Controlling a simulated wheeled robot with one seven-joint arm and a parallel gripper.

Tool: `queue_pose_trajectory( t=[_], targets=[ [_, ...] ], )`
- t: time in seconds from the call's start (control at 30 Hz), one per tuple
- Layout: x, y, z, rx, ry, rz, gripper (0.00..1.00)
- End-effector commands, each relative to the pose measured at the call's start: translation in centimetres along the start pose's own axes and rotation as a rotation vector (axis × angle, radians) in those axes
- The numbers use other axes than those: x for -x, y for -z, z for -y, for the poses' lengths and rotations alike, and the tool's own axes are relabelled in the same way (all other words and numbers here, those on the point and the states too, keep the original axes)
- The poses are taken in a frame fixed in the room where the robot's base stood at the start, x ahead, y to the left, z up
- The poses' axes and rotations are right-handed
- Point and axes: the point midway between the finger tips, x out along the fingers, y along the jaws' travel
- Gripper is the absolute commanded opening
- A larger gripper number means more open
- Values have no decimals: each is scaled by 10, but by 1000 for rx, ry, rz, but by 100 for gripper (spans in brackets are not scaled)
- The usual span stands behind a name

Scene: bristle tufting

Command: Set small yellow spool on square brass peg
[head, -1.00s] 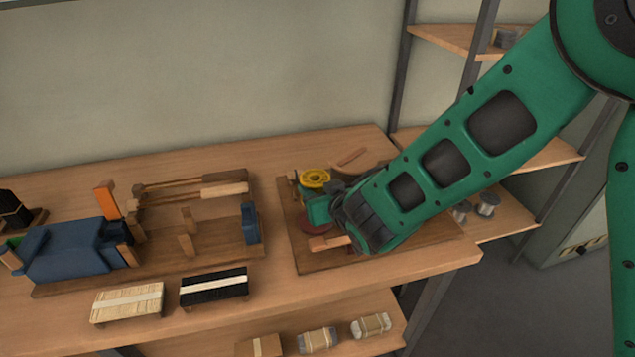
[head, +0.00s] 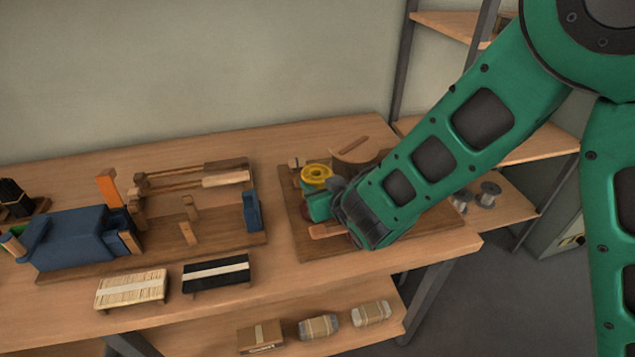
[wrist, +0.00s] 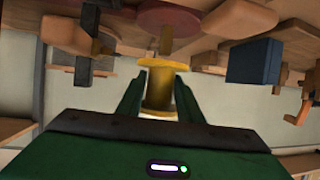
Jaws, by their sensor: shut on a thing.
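The small yellow spool (head: 316,173) is held upright between the green fingers of my gripper (head: 319,203), over the board at the right of the bench. In the wrist view the yellow spool (wrist: 158,92) sits between both fingers of my gripper (wrist: 158,100). A square brass peg (wrist: 166,40) stands out from a dark red disc (wrist: 170,17), and its end is close to the spool's flange. I cannot tell whether they touch. In the head view my gripper hides the peg, and only a sliver of the red disc (head: 305,212) shows.
A wooden board (head: 293,228) carries the red disc and a curved wooden piece (head: 352,150) behind my gripper. To the left are a wooden frame (head: 227,168), a blue block (head: 252,210) and a large blue body (head: 72,240). Bristle bundles (head: 218,272) lie in front.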

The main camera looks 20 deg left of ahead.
Motion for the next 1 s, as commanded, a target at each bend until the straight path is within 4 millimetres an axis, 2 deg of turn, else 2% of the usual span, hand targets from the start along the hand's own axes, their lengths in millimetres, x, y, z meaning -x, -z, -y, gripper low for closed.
queue_pose_trajectory(
  t=[0.47, 1.0],
  targets=[
    [-1, -2, 0, -1, 0, 0, 9],
    [-9, -23, -1, 0, -1, 1, 9]
  ],
)
